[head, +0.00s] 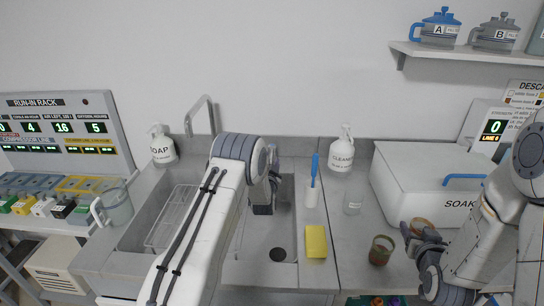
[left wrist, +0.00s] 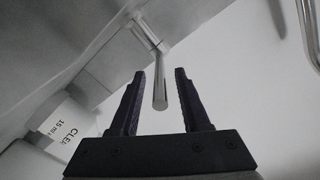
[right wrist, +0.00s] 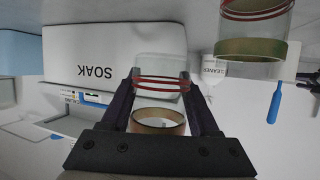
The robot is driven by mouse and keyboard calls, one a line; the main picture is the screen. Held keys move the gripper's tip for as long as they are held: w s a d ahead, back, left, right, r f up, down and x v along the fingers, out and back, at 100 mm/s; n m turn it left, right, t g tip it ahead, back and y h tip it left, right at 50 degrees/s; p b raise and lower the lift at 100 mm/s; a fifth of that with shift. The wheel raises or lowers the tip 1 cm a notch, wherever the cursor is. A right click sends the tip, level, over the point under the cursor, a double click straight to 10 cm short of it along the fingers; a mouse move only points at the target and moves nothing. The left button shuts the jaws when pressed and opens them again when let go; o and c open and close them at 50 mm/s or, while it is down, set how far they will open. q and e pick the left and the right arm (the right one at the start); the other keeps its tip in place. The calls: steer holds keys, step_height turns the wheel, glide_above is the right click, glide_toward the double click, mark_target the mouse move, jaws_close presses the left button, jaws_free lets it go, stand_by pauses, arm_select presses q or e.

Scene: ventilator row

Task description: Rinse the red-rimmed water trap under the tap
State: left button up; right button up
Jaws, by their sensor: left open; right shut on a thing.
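My right gripper (head: 412,236) is shut on a clear trap with red bands and a tan ring (right wrist: 160,112), held near the soak box's front. In the head view only part of this held trap (head: 423,226) shows. A second trap (head: 381,250), brownish, stands on the counter to its left; a trap with red bands and an olive ring (right wrist: 252,40) shows in the right wrist view. My left gripper (left wrist: 160,95) is open, with a metal rod (left wrist: 160,88) between its fingers; contact is unclear. The curved tap (head: 205,105) rises behind the sink.
The sink (head: 283,225) lies under my left arm, with a wire rack on its left. A yellow sponge (head: 316,242), a blue-handled brush (head: 314,170), a clear cup (head: 352,203) and the cleaner bottle (head: 342,150) stand on its right. The soak box (head: 410,185) fills the right counter.

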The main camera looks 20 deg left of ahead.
arm_select(q)
steer(key=shift+x, duration=1.2)
jaws_close()
stand_by(0.6)
